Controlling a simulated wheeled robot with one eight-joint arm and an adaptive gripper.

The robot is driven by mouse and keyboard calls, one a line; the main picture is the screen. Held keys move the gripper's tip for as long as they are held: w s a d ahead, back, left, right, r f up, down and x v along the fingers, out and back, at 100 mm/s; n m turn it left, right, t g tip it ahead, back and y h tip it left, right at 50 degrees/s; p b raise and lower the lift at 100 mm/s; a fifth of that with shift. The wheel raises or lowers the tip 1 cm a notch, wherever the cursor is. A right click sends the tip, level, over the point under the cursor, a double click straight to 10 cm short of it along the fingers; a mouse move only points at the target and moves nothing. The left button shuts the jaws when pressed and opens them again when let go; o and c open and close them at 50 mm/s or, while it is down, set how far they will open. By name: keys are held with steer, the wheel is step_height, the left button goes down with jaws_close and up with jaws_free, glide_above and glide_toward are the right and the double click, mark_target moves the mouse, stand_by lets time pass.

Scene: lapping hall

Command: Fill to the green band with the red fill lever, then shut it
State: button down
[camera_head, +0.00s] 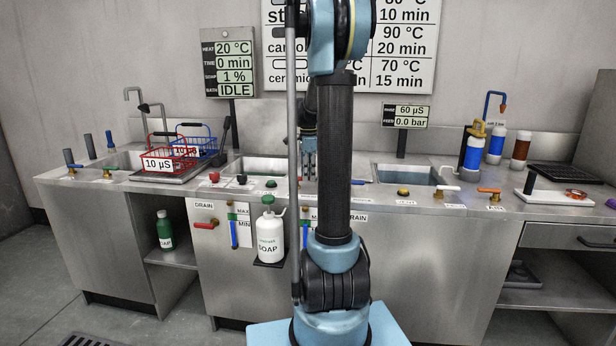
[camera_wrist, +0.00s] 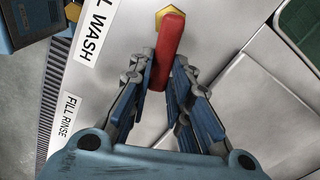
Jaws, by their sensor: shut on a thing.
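The red fill lever (camera_wrist: 168,48) sits on a brass hex base between my fingertips, beside a label that reads "L WASH" in the wrist view. My gripper (camera_wrist: 164,72) is shut on this lever. In the head view my gripper (camera_head: 309,146) is small above the counter, behind my arm; the lever cannot be made out there. A level gauge (camera_head: 233,226) on the cabinet front has MAX and MIN labels, green marking and a blue column. The column's top shows near or below MIN, too small to read exactly.
A red drain lever (camera_head: 205,226) is left of the gauge. A soap bottle (camera_head: 270,236) stands on a bracket right of it. A second gauge (camera_head: 306,230) is partly hidden by my arm. Red and black knobs stand on the counter edge. A "FILL RINSE" label (camera_wrist: 68,118) is near my gripper.

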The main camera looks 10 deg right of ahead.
steer(key=c, duration=1.5)
jaws_free()
step_height(320, 180, up, 12)
steer(key=shift+w+f, duration=0.1)
